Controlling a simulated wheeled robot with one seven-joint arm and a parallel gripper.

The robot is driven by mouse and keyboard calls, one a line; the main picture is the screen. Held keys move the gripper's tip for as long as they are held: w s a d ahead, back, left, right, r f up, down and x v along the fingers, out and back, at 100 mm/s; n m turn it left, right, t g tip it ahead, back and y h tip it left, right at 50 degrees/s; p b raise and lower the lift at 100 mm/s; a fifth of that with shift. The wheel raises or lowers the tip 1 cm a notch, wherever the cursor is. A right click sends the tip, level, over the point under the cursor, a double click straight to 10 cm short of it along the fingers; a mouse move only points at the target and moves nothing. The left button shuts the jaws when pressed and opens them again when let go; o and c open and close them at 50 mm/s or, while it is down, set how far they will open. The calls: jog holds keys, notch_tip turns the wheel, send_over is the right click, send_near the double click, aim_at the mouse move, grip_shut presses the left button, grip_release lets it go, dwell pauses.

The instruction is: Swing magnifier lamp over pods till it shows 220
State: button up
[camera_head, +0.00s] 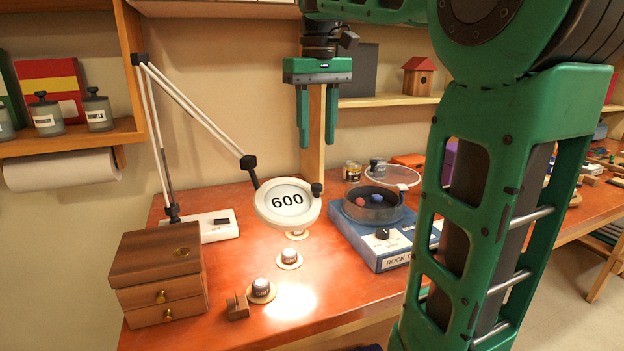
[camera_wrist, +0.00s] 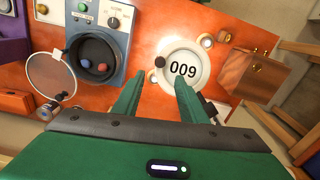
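The magnifier lamp (camera_head: 262,212) has a round white head whose face reads 600. The same head shows upside down in the wrist view (camera_wrist: 199,68). Its thin white arm (camera_head: 185,105) rises from a base (camera_head: 205,227) at the left and bends down to the head. Several pods stand on small round discs: one in the middle (camera_head: 289,256), one nearer the front (camera_head: 261,288), and a disc (camera_head: 296,235) partly hidden under the lamp head. My gripper (camera_head: 316,143) is open and empty, pointing down above and behind the lamp head, apart from it.
A blue rock tumbler (camera_head: 384,240) with a dark drum stands right of the lamp. A wooden drawer box (camera_head: 160,275) stands at the left, with a small wooden block (camera_head: 237,306) near it. A bright light spot falls on the bare front of the orange table (camera_head: 330,310).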

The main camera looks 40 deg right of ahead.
aim_at(315, 184)
jog(key=shift+f, duration=5.2)
grip_shut()
jog(key=shift+w, duration=0.15)
